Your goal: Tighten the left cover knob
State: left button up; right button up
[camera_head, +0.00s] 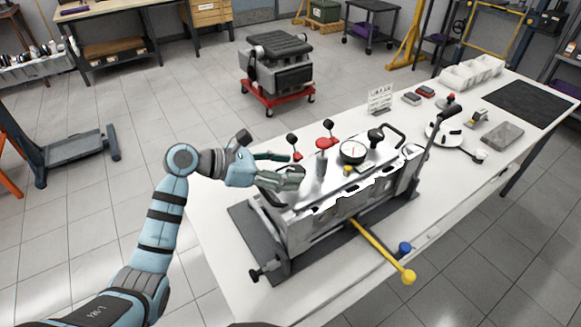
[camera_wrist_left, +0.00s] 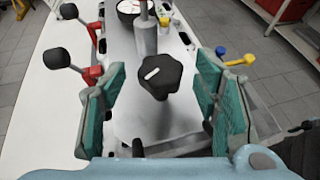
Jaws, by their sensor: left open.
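The left cover knob (camera_wrist_left: 160,76) is a black lobed knob with a white mark on top, standing on the pale engine cover (camera_wrist_left: 133,118) in the left wrist view. My left gripper (camera_wrist_left: 160,92) is open, with a teal-padded finger on either side of the knob and a visible gap to each. In the head view, my left gripper (camera_head: 291,167) is over the left end of the engine block (camera_head: 330,222) and largely hides this knob. Another black knob (camera_head: 375,135) stands toward the cover's far end. My right gripper is not in view.
A red-topped post (camera_head: 322,163) and a round gauge (camera_head: 353,152) stand on the cover. Black-tipped levers (camera_head: 292,139) rise behind it. A yellow-ended bar (camera_head: 385,252) sticks out in front. White bins (camera_head: 472,73) stand on the table's far end.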

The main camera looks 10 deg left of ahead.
pick_arm(q)
jog(key=shift+w+d+f, duration=0.3)
jog(key=shift+d, duration=0.3)
jog(key=shift+c, duration=0.3)
jog(key=c, duration=1.1)
jog(key=shift+f+b, duration=0.15)
jog(key=shift+b, duration=0.5)
jog(key=m+g+b, duration=0.1)
jog(key=g+b, duration=0.1)
jog(key=b, duration=0.1)
jog(key=m+g+h+b, duration=0.1)
jog(key=m+b, duration=0.1)
jog(key=b, duration=0.1)
jog(key=m+g+h+b, duration=0.1)
jog(key=m+g+b, duration=0.1)
jog(key=b, duration=0.2)
jog(key=shift+w+a+f+g, duration=0.1)
jog(key=shift+w+a+g, duration=0.05)
jog(key=shift+w+g, duration=0.15)
jog(key=shift+r+m+g+b, duration=0.2)
jog(key=shift+m+g+b, duration=0.45)
jog(key=shift+b, duration=0.3)
